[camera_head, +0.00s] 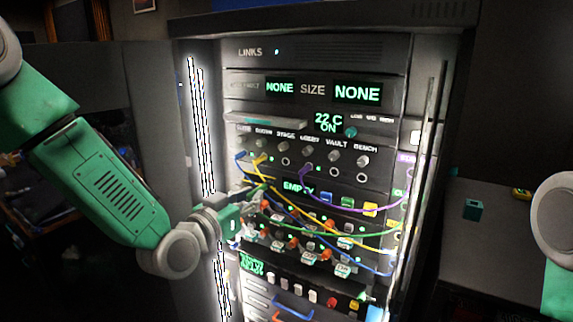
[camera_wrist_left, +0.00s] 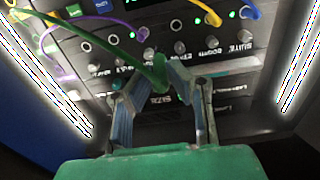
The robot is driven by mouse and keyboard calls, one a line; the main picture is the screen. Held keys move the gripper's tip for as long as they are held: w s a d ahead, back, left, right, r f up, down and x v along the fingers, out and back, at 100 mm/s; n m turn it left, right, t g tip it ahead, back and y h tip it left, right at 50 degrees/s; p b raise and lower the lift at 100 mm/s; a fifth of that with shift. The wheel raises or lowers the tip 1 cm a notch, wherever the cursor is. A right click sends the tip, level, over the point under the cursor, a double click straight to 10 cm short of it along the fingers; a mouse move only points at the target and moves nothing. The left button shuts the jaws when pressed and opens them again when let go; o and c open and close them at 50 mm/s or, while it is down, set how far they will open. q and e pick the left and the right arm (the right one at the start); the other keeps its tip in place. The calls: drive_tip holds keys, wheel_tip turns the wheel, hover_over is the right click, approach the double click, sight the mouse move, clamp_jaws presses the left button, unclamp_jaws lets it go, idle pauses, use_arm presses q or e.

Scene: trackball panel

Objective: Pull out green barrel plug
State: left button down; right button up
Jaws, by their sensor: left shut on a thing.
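My left gripper (camera_head: 246,208) reaches in from the left to the front of the rack panel. In the left wrist view its two fingers (camera_wrist_left: 160,78) are closed around the green plug (camera_wrist_left: 158,72), with the green cable (camera_wrist_left: 112,47) running from it to the upper left. In the head view the green cable (camera_head: 330,235) arcs right across the panel from near the gripper. The plug's tip and its socket are hidden, so I cannot tell whether it is seated. My right gripper is out of view; only part of that arm shows at the right edge.
Blue, yellow and purple cables (camera_head: 345,208) hang across the panel close to the gripper. A row of knobs (camera_head: 308,153) sits above. The open rack door (camera_head: 165,130) stands left.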

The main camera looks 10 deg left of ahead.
use_arm(q)
drive_tip(key=w+b, duration=0.1)
drive_tip(key=w, duration=0.5)
drive_tip(key=shift+w, duration=0.25)
